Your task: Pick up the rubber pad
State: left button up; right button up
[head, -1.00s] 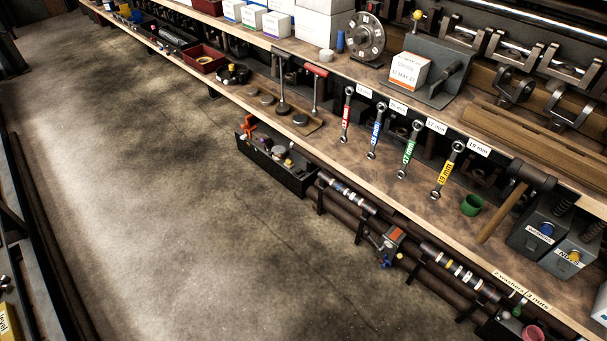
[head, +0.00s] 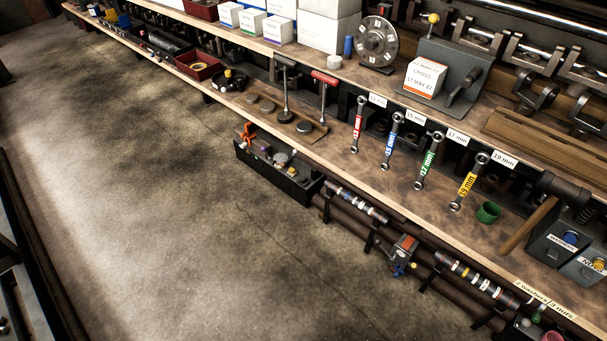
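I cannot tell for sure which thing is the rubber pad. Several small dark round discs sit on a wooden board on the workbench, among them a grey disc (head: 304,127) at the board's right end and a flatter disc (head: 267,107) further left. Neither of my grippers is in view.
Labelled wrenches (head: 468,182) lean along the workbench (head: 400,190), with a green cup (head: 488,212) and a hammer (head: 530,222) to their right. A black toolbox (head: 275,172) hangs below the front edge. The concrete floor (head: 150,210) is clear.

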aim_at(302, 181)
jog(key=i+j+z, duration=0.1)
jog(key=i+j, duration=0.2)
jog(key=i+j+z, duration=0.1)
jog(key=i+j, duration=0.15)
jog(key=j, duration=0.15)
jog(key=i+j+z, duration=0.1)
jog(key=i+j, duration=0.15)
jog(key=i+j+z, duration=0.1)
jog(key=j, duration=0.4)
jog(key=i+j+z, duration=0.1)
jog(key=i+j, duration=0.25)
jog(key=i+j+z, duration=0.1)
jog(key=j, duration=0.4)
jog(key=i, duration=0.1)
